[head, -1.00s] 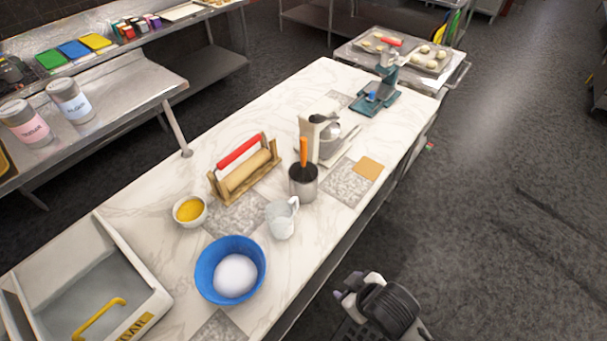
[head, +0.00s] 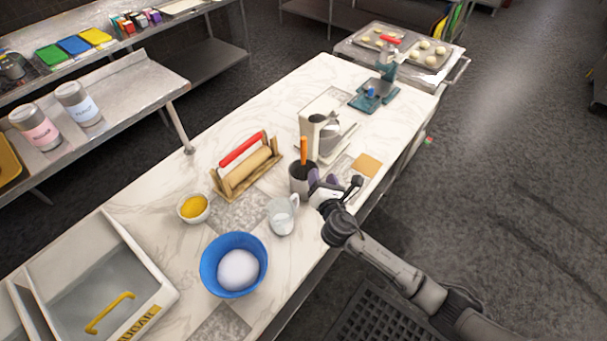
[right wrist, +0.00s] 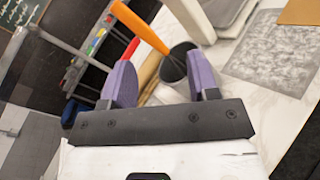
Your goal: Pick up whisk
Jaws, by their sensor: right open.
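An orange handle (head: 303,148), probably the whisk's, stands up out of a dark grey metal canister (head: 297,182) on the marble counter. Its lower part is hidden inside the canister. My right gripper (head: 318,182) is just right of the canister, near its rim, with purple fingers. In the right wrist view, the fingers (right wrist: 161,75) are apart with nothing held, and the orange handle (right wrist: 141,26) and canister (right wrist: 178,65) appear beyond the gap. My left gripper is not in view.
A white pitcher (head: 282,218) stands close to the canister. A rolling pin holder (head: 235,183) is to its left and a mixer (head: 313,132) behind. A blue bowl (head: 214,284), a yellow-filled cup (head: 193,208) and a sugar bin (head: 158,277) stand in front.

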